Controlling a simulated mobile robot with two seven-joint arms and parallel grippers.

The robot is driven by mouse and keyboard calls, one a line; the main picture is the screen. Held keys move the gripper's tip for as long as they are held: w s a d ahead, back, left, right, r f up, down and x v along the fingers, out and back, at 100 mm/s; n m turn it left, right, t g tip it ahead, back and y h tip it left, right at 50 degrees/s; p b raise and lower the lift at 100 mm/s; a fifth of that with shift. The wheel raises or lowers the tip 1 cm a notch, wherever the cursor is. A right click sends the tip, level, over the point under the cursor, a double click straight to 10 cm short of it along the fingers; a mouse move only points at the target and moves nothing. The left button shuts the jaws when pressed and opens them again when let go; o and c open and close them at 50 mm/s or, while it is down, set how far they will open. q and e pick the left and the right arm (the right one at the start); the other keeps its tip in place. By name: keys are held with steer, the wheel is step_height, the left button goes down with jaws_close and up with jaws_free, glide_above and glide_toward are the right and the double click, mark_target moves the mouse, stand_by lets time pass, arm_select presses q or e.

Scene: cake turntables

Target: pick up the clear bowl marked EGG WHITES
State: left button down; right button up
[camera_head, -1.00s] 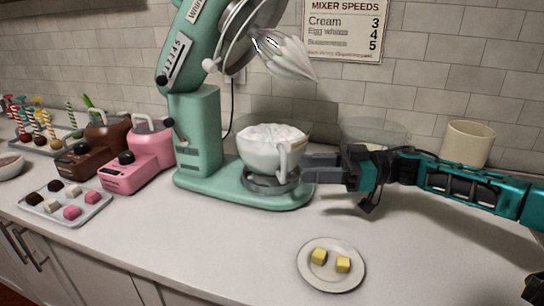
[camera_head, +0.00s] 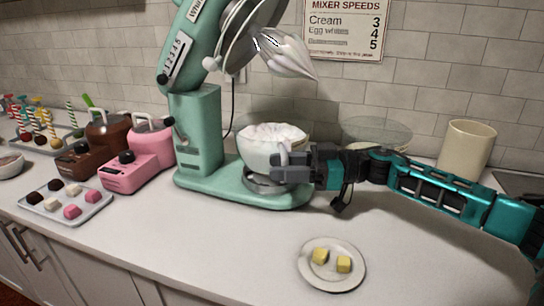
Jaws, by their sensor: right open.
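A clear glass bowl (camera_head: 378,130) stands at the back of the counter, right of the mixer. My right arm hides its lower part, and no EGG WHITES lettering can be read on it. My right gripper (camera_head: 283,166) is open, away to the left of the clear bowl, at the handle side of the white mixer bowl (camera_head: 256,156). Its fingers cover most of that bowl's handle; I cannot tell whether they touch it. The mixer bowl holds white foam and sits on the mixer's base. My left gripper is not in view.
A green stand mixer (camera_head: 200,130) has its head tilted up with a whisk (camera_head: 286,55). A beige canister (camera_head: 466,150) stands at the back right. A plate (camera_head: 331,284) with two yellow cubes lies in front. Pink (camera_head: 146,160) and brown machines and a sweets tray stand left.

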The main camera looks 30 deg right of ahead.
steer(key=shift+c, duration=0.4)
jaws_close()
steer(key=shift+r, duration=0.2)
